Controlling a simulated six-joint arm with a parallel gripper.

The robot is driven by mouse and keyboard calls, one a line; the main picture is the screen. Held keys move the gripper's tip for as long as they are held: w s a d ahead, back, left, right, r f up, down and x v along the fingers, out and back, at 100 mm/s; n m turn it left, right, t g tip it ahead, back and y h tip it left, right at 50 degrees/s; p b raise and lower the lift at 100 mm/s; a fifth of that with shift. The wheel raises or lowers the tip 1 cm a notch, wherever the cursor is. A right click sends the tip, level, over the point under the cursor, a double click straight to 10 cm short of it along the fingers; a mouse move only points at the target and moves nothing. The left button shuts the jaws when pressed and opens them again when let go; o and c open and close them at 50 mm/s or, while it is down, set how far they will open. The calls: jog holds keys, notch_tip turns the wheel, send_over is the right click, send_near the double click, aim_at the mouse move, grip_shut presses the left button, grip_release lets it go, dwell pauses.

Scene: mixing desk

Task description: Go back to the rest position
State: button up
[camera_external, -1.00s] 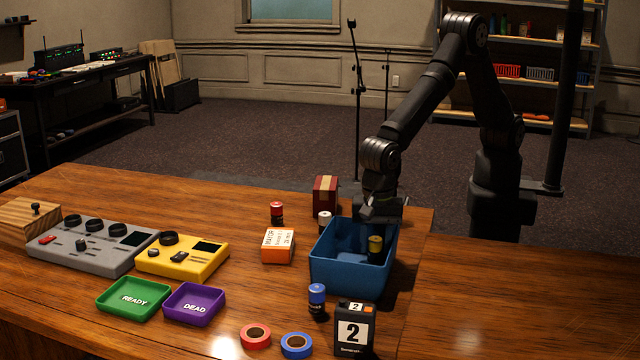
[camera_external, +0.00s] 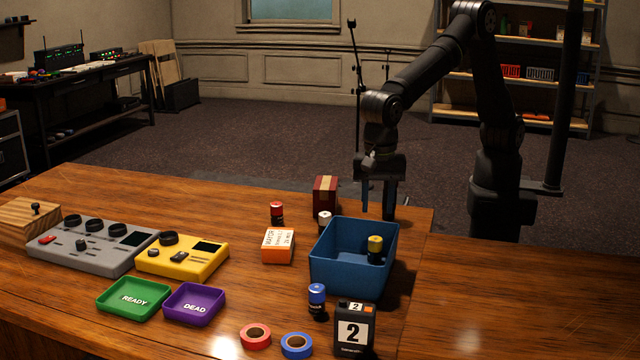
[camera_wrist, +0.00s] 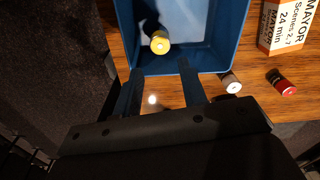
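My gripper (camera_external: 378,200) hangs above the back edge of the blue bin in the external view, fingers pointing down. Its two fingers (camera_wrist: 160,95) are spread apart with nothing between them in the wrist view. A battery with a yellow top (camera_external: 375,248) stands inside the blue bin (camera_external: 338,278), near its right wall. In the wrist view this battery (camera_wrist: 159,42) lies beyond the fingertips, inside the bin.
A white-topped battery (camera_external: 324,222), a red battery (camera_external: 277,213), an orange box (camera_external: 278,246) and a dark red box (camera_external: 326,194) stand left of the gripper and bin. A blue battery (camera_external: 317,300) and a black block marked 2 (camera_external: 353,328) stand in front. Space above the bin is clear.

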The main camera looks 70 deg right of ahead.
aim_at(376, 238)
notch_tip(376, 238, down, 12)
jog(key=shift+f, duration=0.1)
jog(key=shift+r, duration=1.9)
jog(key=shift+f, duration=0.1)
